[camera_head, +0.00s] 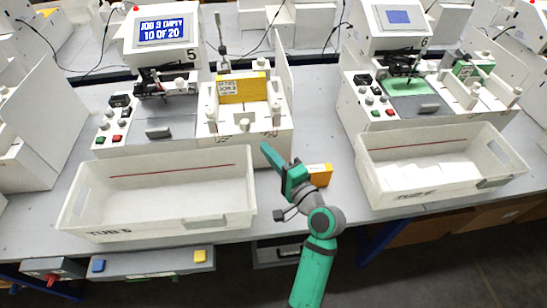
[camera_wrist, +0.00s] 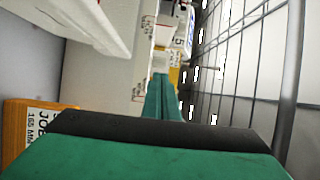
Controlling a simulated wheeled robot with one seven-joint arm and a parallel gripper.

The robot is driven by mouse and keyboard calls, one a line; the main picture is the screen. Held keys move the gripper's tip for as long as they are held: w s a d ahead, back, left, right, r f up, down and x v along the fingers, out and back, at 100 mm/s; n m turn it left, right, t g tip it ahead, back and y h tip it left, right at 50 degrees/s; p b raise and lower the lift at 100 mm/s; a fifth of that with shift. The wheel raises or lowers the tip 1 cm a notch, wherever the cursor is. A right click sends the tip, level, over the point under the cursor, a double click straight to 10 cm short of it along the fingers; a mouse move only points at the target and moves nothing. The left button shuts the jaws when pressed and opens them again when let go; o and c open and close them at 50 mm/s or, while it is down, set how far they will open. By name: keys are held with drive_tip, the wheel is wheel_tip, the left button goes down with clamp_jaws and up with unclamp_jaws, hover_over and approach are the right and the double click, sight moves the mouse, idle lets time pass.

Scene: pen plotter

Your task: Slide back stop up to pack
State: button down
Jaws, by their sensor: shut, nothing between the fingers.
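A yellow pack (camera_head: 243,88) with a printed label stands in the white feed tray (camera_head: 212,138) of plotter 5. White knobs stand at the tray's sides and front; the front knob (camera_head: 244,125) seems to belong to the back stop, but I cannot tell its exact shape or its gap to the pack. My gripper (camera_head: 265,148) is shut and empty, just in front of the tray's right front corner, apart from the knob. In the wrist view my green fingers (camera_wrist: 160,98) are together, pointing toward the machine, with a sliver of yellow (camera_wrist: 174,75) beyond them.
An orange pack (camera_head: 319,175) lies on the table right of my gripper. White totes stand left (camera_head: 160,205) and right (camera_head: 440,170). A tall panel (camera_head: 284,75) bounds the tray's right side. Plotter 6 (camera_head: 400,25) stands right.

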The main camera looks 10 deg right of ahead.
sight(247, 127)
drive_tip(key=x, duration=0.8)
drive_tip(key=shift+w+a, duration=0.1)
drive_tip(key=shift+w, duration=0.15)
